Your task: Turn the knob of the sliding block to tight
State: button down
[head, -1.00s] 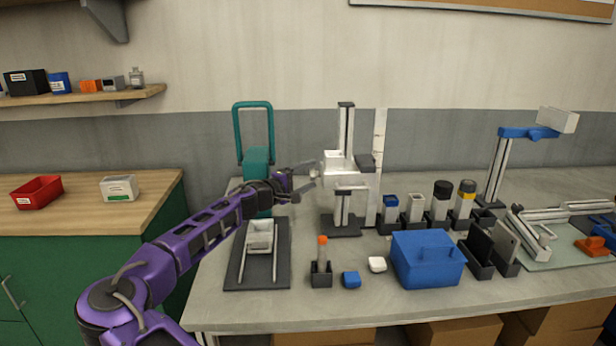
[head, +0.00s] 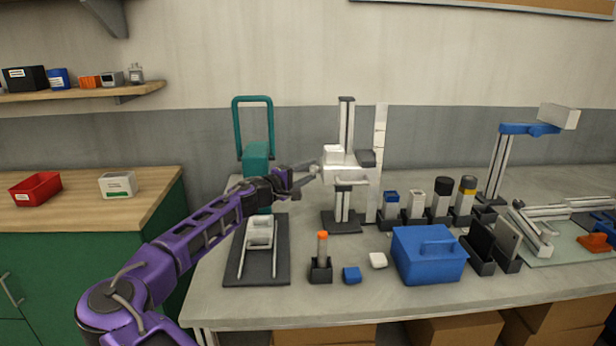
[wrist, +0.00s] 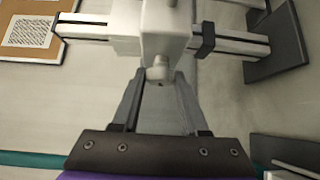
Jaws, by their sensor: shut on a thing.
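The sliding block (head: 347,172) is a white block on an upright dark-and-white column (head: 346,112) at the back middle of the bench. In the wrist view the block (wrist: 166,30) fills the top middle. Its small pale round knob (wrist: 159,73) faces my gripper (wrist: 161,78). My gripper's grey fingers are shut on the knob, one on each side. In the head view my gripper (head: 315,172) reaches the block's left side, and the knob is largely hidden between the fingers there. I cannot read any tight or loose mark.
A teal handled stand (head: 257,152) rises behind my arm. A railed dark base (head: 282,262) with a white tray lies in front of it. A holder with an orange-topped tube (head: 322,262), a blue box (head: 425,255) and several bottles stand to the right.

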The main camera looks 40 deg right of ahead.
jog(key=shift+f+m+h+b, duration=0.1)
jog(key=shift+m+h+b, duration=0.85)
jog(key=shift+b, duration=1.15)
jog(key=shift+c, duration=2.2)
grip_release()
jog(key=v, duration=1.7)
jog(key=shift+s+a, duration=0.15)
jog(key=shift+s, duration=0.1)
